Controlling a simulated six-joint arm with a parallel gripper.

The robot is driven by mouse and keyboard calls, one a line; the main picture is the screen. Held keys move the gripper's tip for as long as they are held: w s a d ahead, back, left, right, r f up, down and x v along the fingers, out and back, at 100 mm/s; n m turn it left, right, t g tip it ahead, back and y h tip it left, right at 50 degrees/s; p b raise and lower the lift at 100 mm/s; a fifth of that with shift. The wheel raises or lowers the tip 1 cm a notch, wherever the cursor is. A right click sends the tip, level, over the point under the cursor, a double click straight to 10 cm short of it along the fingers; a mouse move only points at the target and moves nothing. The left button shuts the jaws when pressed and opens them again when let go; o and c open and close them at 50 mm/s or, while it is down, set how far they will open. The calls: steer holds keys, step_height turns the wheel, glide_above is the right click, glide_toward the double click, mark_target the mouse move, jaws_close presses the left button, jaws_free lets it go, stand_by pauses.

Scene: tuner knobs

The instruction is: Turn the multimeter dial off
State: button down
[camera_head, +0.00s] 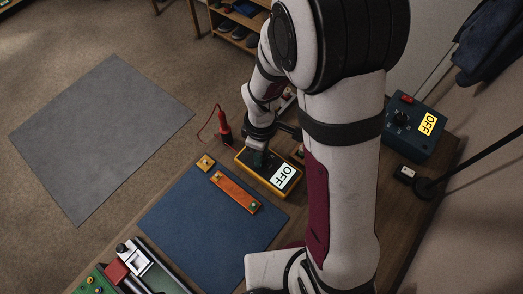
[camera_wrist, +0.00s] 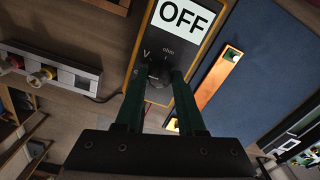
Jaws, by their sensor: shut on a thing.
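The multimeter (camera_head: 280,183) has a yellow case and lies on the wooden bench, its display reading OFF. It also shows in the wrist view (camera_wrist: 180,45), where its dark face carries the markings "V" and "ohm". The dial (camera_wrist: 159,72) is a dark knob below the display, partly hidden between the fingers. My gripper (camera_wrist: 159,85) has its two green fingers on either side of the dial, shut on it. In the head view my gripper (camera_head: 257,157) reaches down onto the multimeter, and the dial is hidden there.
A red probe (camera_head: 224,130) with a cable is beside the multimeter. An orange bar (camera_head: 236,194) lies on the blue mat (camera_head: 190,235). A socket strip (camera_wrist: 50,75) lies left in the wrist view.

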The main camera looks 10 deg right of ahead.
steer(key=n, duration=0.5)
steer(key=shift+d+n, duration=0.1)
steer(key=shift+n, duration=0.3)
stand_by(0.4)
steer(key=c, duration=0.5)
jaws_free()
steer(key=shift+r, duration=0.1)
step_height(320, 180, up, 16)
steer(key=shift+f, duration=0.25)
